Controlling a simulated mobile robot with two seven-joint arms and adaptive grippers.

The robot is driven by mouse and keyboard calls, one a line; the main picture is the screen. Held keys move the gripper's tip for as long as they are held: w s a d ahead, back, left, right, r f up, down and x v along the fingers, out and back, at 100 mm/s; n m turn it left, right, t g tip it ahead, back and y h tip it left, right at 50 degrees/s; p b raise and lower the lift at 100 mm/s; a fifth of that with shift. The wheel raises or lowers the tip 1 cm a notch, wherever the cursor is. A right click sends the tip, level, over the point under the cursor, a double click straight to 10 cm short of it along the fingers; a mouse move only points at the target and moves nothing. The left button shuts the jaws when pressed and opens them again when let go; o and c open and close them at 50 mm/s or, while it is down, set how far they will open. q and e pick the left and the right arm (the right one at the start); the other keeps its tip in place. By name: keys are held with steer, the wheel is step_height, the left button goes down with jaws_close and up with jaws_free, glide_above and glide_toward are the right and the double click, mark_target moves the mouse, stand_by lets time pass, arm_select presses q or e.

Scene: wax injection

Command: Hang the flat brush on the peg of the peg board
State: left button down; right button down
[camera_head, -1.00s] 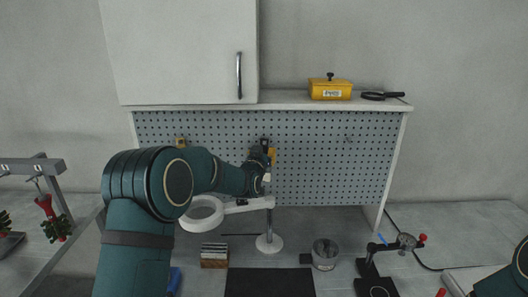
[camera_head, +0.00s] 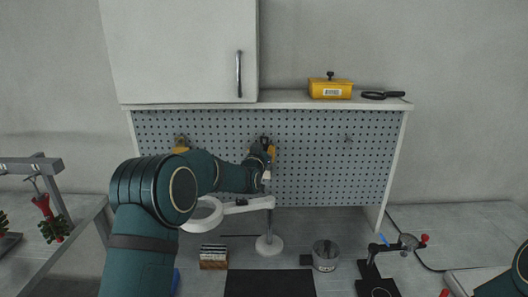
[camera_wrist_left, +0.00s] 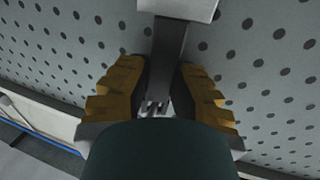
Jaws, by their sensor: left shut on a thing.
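My left gripper (camera_head: 263,156) is in front of the peg board (camera_head: 310,175), near its middle. It is shut on the flat brush (camera_head: 266,177), whose pale end shows just below the fingers. In the left wrist view the yellow-padded fingers (camera_wrist_left: 160,80) stand on both sides of the brush's dark handle (camera_wrist_left: 170,45), with a pale block at the top edge. A small peg (camera_head: 348,139) shows on the right part of the board. Whether the brush touches the board or a peg behind the gripper is hidden. My right gripper is out of view.
A magnifier lamp (camera_head: 268,240) stands below the gripper. A grey cup (camera_head: 325,254), a striped block (camera_head: 213,256) and a black mat (camera_head: 268,284) are on the bench. A yellow box (camera_head: 330,89) sits on the shelf. A yellow item (camera_head: 181,145) is on the board at left.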

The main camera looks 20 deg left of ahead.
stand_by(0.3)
arm_select(q)
steer(key=c, duration=0.9)
jaws_free()
steer(key=shift+s, duration=0.15)
